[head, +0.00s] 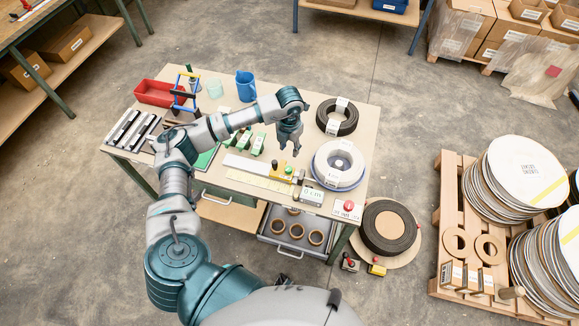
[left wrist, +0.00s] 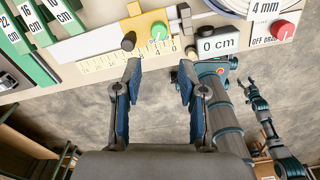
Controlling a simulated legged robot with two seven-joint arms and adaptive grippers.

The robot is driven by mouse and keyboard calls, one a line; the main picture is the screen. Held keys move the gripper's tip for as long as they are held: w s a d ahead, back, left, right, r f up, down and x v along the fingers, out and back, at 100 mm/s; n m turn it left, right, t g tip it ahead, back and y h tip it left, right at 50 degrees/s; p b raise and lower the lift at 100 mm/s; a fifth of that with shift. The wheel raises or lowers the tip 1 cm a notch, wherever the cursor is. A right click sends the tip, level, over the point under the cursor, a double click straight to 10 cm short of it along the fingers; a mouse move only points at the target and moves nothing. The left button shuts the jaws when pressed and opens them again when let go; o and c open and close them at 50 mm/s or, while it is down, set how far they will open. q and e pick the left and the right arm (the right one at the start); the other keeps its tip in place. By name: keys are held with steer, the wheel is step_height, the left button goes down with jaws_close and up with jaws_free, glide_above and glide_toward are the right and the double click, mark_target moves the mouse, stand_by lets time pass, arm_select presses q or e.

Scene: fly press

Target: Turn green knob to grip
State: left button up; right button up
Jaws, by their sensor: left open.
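The green knob (left wrist: 158,31) sits on a yellow block (left wrist: 150,22) over a pale ruler scale in the left wrist view. In the head view the knob is a small green spot (head: 288,169) on the yellow block near the bench front. My left gripper (head: 289,149) is open and empty above the bench. In the left wrist view its two blue-padded fingers (left wrist: 160,70) are apart, and the knob shows beyond the tips, between their lines. A jointed arm end, likely my right gripper (left wrist: 251,84), shows small at right; its jaws are unclear.
A black knob (left wrist: 128,41) and a 0 cm display (left wrist: 219,45) flank the green knob. Green labelled blocks (head: 257,143), a white-and-blue reel (head: 338,166) and a red button (head: 348,205) are nearby. A red bin (head: 155,93) and blue jug (head: 246,86) stand behind.

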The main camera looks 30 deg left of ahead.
mark_target(289, 168)
arm_select(q)
steer(key=f, duration=1.1)
steer(key=shift+a+f, duration=0.2)
steer(key=shift+a, duration=0.1)
steer(key=shift+d+f, duration=0.15)
steer(key=shift+f, duration=0.6)
jaws_close()
